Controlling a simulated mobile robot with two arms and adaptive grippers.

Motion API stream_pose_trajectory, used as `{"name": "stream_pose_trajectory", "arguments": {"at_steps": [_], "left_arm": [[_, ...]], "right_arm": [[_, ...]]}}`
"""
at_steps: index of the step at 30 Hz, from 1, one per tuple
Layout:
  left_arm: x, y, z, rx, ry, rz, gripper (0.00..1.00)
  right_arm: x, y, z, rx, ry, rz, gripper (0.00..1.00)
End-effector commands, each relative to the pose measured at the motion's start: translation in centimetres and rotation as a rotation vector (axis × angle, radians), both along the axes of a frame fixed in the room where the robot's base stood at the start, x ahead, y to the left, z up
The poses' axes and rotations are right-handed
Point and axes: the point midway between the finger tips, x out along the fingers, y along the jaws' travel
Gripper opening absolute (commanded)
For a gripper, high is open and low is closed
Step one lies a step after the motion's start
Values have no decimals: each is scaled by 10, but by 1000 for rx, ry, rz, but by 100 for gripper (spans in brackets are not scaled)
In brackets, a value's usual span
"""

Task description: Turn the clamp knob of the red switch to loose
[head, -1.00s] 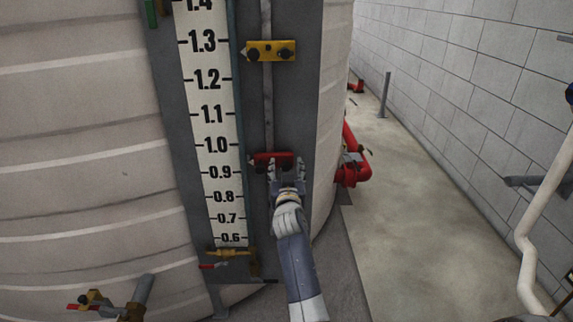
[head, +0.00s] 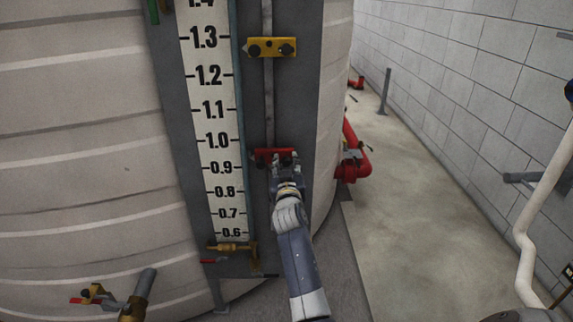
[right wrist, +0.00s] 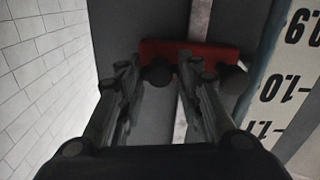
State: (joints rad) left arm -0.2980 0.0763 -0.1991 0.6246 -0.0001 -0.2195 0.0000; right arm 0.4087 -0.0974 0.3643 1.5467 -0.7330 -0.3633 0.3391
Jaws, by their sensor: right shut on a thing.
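The red switch (head: 262,153) is a short red bar on the vertical rail beside the level scale, near the 1.0 mark. It shows upside down in the right wrist view (right wrist: 215,55). My right gripper (head: 286,156) reaches its right part. In the right wrist view, the fingers of my right gripper (right wrist: 160,68) stand on both sides of a dark round clamp knob (right wrist: 158,76) and are shut on it. A second dark knob (right wrist: 234,79) lies outside the fingers. The knob's exact turn angle cannot be read. My left gripper is out of view.
A yellow switch (head: 271,48) with two dark knobs sits higher on the same rail. The white scale (head: 215,140) stands left of it. Brass valves (head: 232,248) are below.

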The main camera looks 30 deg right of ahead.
Motion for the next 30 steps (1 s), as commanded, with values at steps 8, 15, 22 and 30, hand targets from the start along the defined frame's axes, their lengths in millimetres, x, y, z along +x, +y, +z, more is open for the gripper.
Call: {"name": "stream_pose_trajectory", "arguments": {"at_steps": [8,15,22,30], "left_arm": [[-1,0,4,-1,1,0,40],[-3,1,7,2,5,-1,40],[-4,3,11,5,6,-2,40],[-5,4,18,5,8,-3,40]], "right_arm": [[0,0,0,-204,126,0,9],[1,0,1,-401,245,-2,9],[1,0,0,-588,360,-2,9],[1,0,1,-809,494,-4,9]]}}
